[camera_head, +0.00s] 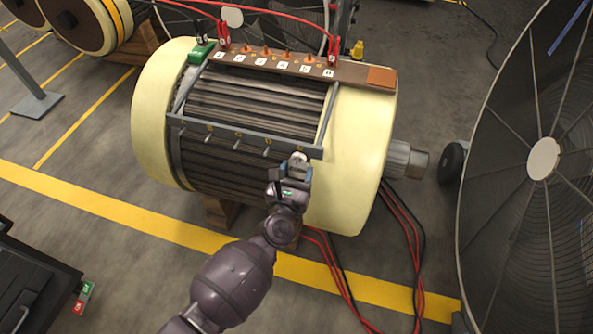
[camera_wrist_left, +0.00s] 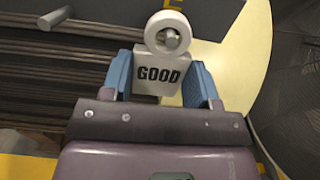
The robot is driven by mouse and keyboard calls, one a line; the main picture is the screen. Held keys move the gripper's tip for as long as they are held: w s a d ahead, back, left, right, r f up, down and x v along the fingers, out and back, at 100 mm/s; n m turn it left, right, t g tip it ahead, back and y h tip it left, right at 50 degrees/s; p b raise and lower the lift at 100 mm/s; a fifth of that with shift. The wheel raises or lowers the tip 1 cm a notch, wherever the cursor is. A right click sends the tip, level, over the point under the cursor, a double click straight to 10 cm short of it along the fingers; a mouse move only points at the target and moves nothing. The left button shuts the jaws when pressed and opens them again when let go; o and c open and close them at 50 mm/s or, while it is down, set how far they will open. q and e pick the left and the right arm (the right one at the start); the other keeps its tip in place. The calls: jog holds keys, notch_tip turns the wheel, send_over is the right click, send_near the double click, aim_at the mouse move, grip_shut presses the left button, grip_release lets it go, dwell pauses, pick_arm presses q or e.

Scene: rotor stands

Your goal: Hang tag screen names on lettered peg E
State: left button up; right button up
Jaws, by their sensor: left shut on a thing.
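My left gripper (camera_head: 296,168) is shut on a white tag (camera_wrist_left: 158,74) marked GOOD, which sits between its blue fingers in the wrist view. The tag's round ring (camera_wrist_left: 172,33) stands above the fingers, just below a letter E on the grey rail (camera_wrist_left: 120,14). The grey end of peg E (camera_wrist_left: 171,39) shows inside the ring's hole; how deep it reaches through is hard to tell. In the head view the gripper is at the right end of the rail (camera_head: 225,133), and the tag is a small pale patch. My right gripper is not in view.
Several bare pegs (camera_head: 237,143) stick out along the rail to the left. The rail crosses a big cream-ended rotor (camera_head: 355,150) on wooden blocks. A brown terminal strip with red clips lies on top. Red and black cables (camera_head: 405,235) hang at the right, near a large fan (camera_head: 540,200).

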pick_arm(q)
jog(key=shift+f, duration=0.1)
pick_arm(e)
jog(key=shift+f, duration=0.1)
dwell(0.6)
pick_arm(q)
jog(key=o, duration=0.8)
jog(key=shift+s, duration=0.1)
